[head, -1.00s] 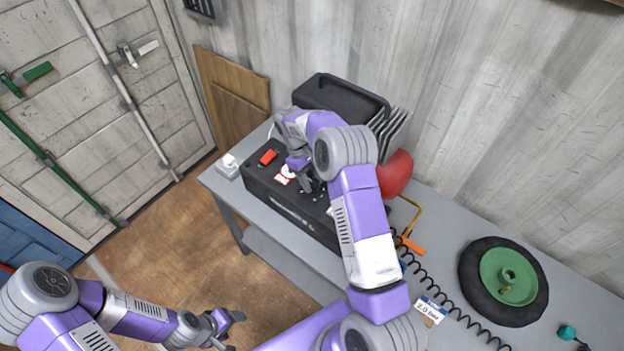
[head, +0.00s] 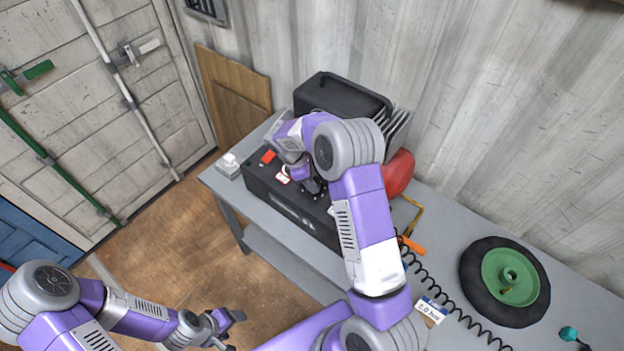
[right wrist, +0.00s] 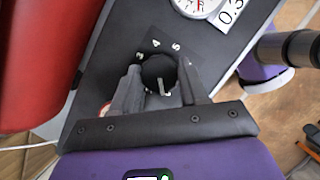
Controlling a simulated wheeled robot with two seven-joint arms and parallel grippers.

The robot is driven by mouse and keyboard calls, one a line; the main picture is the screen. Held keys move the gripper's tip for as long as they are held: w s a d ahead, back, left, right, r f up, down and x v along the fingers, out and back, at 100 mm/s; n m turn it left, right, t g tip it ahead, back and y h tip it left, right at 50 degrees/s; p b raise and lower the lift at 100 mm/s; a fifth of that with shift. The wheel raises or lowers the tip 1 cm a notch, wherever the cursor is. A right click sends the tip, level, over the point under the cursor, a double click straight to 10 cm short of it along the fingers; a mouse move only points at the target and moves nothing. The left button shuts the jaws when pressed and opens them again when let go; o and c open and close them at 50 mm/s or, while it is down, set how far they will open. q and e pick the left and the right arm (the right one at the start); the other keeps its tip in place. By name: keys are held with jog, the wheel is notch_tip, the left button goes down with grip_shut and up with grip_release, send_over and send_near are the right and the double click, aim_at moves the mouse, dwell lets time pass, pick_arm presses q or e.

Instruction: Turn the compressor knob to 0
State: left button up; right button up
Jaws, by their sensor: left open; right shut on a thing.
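The compressor (head: 288,208) is a black box on the grey bench, with a red switch (head: 267,157) on top. Its black knob (right wrist: 158,72) shows in the right wrist view, with the digits 3, 4 and 5 around its upper side. The knob's pale pointer line faces down in that picture, towards my gripper's palm. In the head view my right wrist covers the knob. My left gripper (head: 231,328) is open and empty, low over the floor.
A round gauge (right wrist: 196,5) with a white label (right wrist: 231,14) sits beyond the knob. A red rounded thing (head: 398,173) and a black case (head: 340,97) stand behind the compressor. A coiled black hose (head: 444,312) and a green-hubbed wheel (head: 484,264) lie to the right.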

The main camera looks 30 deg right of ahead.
jog(key=shift+n, duration=0.5)
jog(key=o, duration=1.1)
jog(key=shift+c, duration=0.2)
jog(key=v, duration=0.7)
jog(key=shift+a+r, duration=0.15)
jog(key=shift+r, duration=0.2)
